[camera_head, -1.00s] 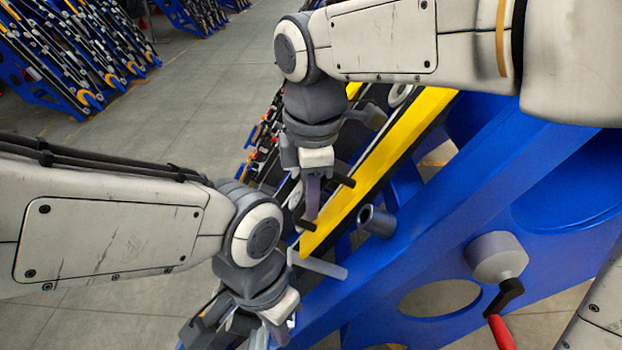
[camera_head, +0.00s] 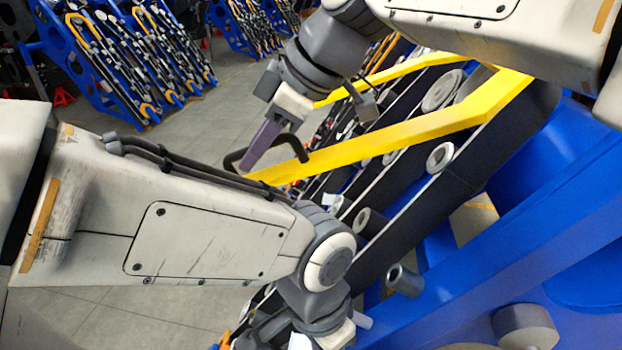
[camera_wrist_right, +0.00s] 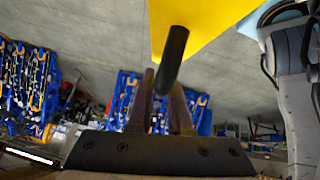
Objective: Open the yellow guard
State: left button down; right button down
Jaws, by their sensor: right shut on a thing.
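The yellow guard (camera_head: 390,140) is a bent yellow frame, raised away from the chassis at its near-left end, with a gap showing the rollers below. A black bar handle (camera_head: 298,146) stands on that end. My right gripper (camera_head: 262,148) is shut on this handle. In the right wrist view the handle (camera_wrist_right: 174,55) runs from the yellow guard (camera_wrist_right: 205,22) down between the fingers of my right gripper (camera_wrist_right: 166,100). My left gripper (camera_head: 338,338) is low at the bottom edge, mostly cut off, and its fingers are hidden.
The blue chassis (camera_head: 480,265) fills the right side. Dark slats with grey rollers (camera_head: 440,157) lie under the guard. A grey tube stub (camera_head: 404,281) sticks out of the blue beam. More blue chassis (camera_head: 130,60) stand across the open grey floor.

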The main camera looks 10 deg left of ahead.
notch_tip(320, 180, up, 16)
jog(key=a+y, duration=0.1)
jog(key=y, duration=0.4)
jog(key=shift+a+r, duration=0.15)
jog(key=shift+a, duration=0.15)
jog(key=c, duration=0.8)
grip_release()
jog(key=shift+c, duration=0.2)
jog(key=b+v, duration=0.1)
jog(key=v, duration=0.9)
jog(key=shift+d, duration=0.2)
